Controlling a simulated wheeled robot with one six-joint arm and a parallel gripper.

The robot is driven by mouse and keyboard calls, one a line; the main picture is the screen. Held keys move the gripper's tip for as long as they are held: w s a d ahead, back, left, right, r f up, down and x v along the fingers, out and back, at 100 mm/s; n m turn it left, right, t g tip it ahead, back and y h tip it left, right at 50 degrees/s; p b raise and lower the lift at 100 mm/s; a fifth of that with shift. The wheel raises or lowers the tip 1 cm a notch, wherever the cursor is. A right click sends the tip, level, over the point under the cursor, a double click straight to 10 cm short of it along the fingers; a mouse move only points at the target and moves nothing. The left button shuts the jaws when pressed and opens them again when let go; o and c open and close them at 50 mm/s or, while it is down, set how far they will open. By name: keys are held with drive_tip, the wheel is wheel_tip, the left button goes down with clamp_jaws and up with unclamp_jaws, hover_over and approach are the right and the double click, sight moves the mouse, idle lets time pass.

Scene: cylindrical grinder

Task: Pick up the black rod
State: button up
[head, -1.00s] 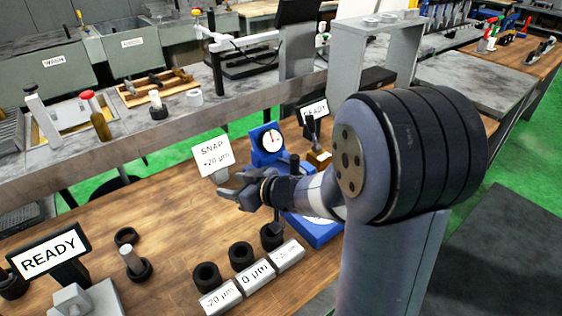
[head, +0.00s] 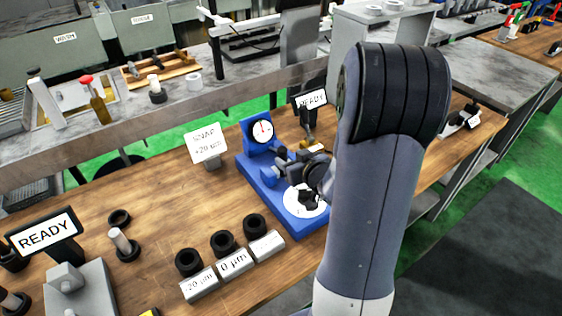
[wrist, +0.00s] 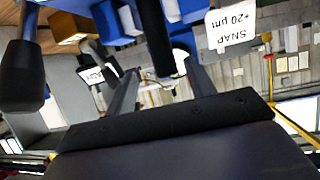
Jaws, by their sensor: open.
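A black rod (wrist: 155,38) stands out at the top middle of the wrist view, in the space between the two fingers of my gripper (wrist: 161,84). The fingers are apart, one on each side of the rod's line, and I see no contact. In the head view my gripper (head: 284,161) is at the blue dial gauge stand (head: 258,178), in front of its column. The rod cannot be told apart there; my gripper and arm cover that area.
A "SNAP +20 µm" sign (head: 206,143) stands left of the gauge.

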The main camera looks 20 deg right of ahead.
sight(279, 150)
drive_tip(key=x, duration=0.3)
drive_tip(key=p+x, duration=0.1)
drive_tip(key=x, duration=0.1)
drive_tip(key=shift+w+a+r, duration=0.2)
drive_tip(key=shift+w+a, duration=0.05)
drive_tip(key=shift+a, duration=0.05)
drive_tip(key=shift+w+f, duration=0.25)
drive_tip(key=shift+w, duration=0.4)
clamp_jaws()
drive_tip(key=shift+r, duration=0.1)
